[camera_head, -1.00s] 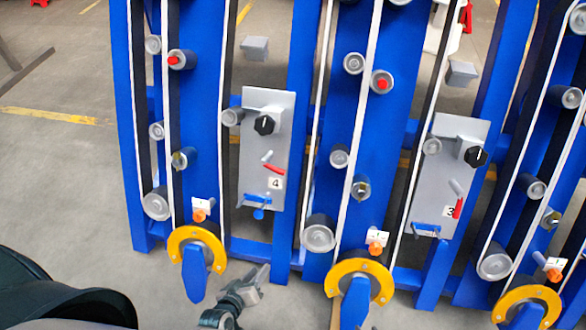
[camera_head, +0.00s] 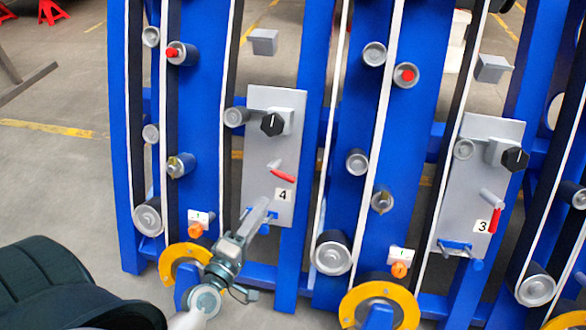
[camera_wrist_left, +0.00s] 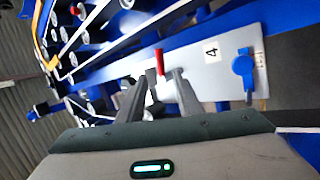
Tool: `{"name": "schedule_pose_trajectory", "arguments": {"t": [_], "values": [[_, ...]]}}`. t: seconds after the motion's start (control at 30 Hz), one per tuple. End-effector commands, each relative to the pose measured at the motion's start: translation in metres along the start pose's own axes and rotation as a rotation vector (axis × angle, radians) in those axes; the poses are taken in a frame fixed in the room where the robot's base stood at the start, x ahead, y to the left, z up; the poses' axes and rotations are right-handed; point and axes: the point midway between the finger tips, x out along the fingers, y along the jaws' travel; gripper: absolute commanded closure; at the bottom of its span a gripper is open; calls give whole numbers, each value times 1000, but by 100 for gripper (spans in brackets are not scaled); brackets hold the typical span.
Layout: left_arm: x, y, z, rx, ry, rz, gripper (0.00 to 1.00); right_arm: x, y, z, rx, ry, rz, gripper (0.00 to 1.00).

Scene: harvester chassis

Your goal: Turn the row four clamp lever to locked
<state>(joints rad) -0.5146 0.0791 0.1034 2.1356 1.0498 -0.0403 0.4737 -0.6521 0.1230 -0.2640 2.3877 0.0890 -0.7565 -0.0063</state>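The row four panel (camera_head: 260,150) is a grey plate labelled 4. Its clamp lever (camera_head: 284,176) has a red handle that slopes down to the right from its pivot. My left gripper (camera_head: 262,208) is just below the lever, in front of the lower part of the panel. In the left wrist view, the gripper (camera_wrist_left: 161,80) has its fingers apart. The red lever (camera_wrist_left: 160,62) shows beyond and between the fingertips, with no visible grip on it. My right gripper is not in view.
A black knob (camera_head: 272,124) sits above the lever, and a blue fitting (camera_wrist_left: 243,70) is on the panel's lower end. The row three panel (camera_head: 478,185) stands to the right with its red lever (camera_head: 493,220) hanging down. Blue beams and belts flank both panels.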

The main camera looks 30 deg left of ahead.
Motion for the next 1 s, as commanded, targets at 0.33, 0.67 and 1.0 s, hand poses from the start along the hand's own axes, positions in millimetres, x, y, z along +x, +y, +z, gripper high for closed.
{"name": "schedule_pose_trajectory", "arguments": {"t": [0.33,0.67,1.0], "values": [[6,0,0,3,1,0,67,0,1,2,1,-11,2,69],[41,0,0,2,2,1,67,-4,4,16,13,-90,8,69],[96,0,0,2,1,1,67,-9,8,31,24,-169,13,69]]}}
